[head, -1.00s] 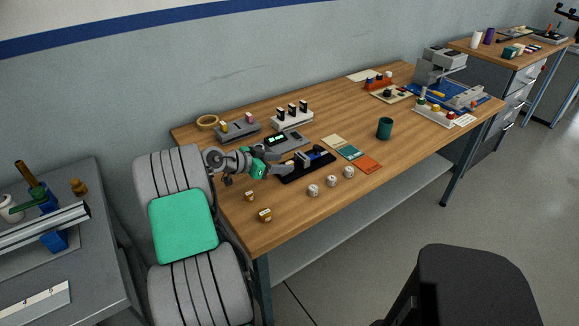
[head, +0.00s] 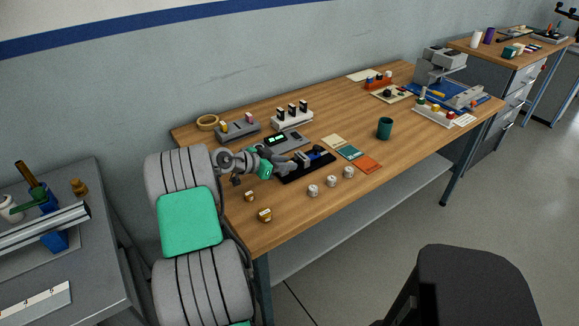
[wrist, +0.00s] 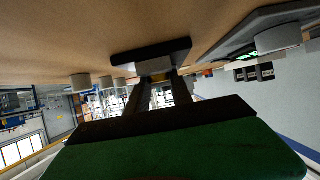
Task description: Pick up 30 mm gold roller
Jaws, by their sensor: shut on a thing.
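My gripper (head: 290,168) is at the left part of the black tray (head: 318,167) on the wooden table. In the wrist view my fingers (wrist: 160,90) are shut on a small gold-coloured piece (wrist: 158,71), mostly hidden; it looks like a gold roller, but its size cannot be read. A grey block on a black base (wrist: 152,62) is right at the fingertips; whether they touch it I cannot tell. Two small gold and white rollers stand on the table at the front left, one (head: 250,196) behind the other (head: 265,214).
Several pale cylinders (head: 331,181) stand in front of the tray. A grey device with a green display (head: 284,140) is behind it. Coloured cards (head: 351,153) and a green cup (head: 385,128) are to the right. A black chair (head: 465,285) stands in front of the table.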

